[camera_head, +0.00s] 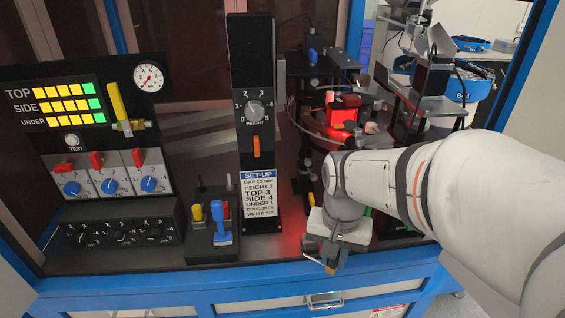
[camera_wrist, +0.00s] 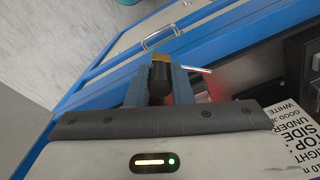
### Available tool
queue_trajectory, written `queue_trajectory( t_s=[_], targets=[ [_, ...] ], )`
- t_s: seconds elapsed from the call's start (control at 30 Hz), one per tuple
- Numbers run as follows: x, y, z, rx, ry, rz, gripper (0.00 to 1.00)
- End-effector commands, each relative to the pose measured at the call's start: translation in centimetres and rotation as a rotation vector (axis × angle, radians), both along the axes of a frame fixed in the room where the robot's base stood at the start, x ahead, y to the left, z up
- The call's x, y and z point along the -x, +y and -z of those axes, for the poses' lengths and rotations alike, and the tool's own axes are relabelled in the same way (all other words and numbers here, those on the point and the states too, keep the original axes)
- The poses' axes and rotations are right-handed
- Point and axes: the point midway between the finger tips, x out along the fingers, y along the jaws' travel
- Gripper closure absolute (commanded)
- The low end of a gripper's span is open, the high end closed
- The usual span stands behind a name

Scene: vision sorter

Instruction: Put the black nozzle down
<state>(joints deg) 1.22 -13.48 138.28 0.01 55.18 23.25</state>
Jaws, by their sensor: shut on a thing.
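My gripper (camera_wrist: 160,84) is shut on the black nozzle (camera_wrist: 159,76), a short dark cylinder with a brass-yellow end, which sticks out past the fingertips in the wrist view. In the head view my gripper (camera_head: 331,262) hangs at the front edge of the machine bed, right of the set-up card. The nozzle is mostly hidden or too small to make out there. A black stand (camera_head: 212,243) with yellow, red and blue pieces is left of my gripper, apart from it.
The black height column (camera_head: 254,70) with its set-up card (camera_head: 258,194) stands between the stand and my gripper. A red-lit station (camera_head: 343,117) is behind my arm. Knob panels (camera_head: 122,226) fill the left. The blue front rail (camera_head: 170,284) runs below, with a drawer handle (camera_head: 325,300).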

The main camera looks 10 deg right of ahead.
Motion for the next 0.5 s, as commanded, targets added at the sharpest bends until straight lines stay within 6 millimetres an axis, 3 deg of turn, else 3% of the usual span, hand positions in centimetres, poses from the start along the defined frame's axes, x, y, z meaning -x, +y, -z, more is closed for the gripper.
queue_trajectory(
  t_s=[0.5],
  targets=[
    [-12.1,0.5,-0.2,0.000,0.002,-0.020,1.00]
  ],
)
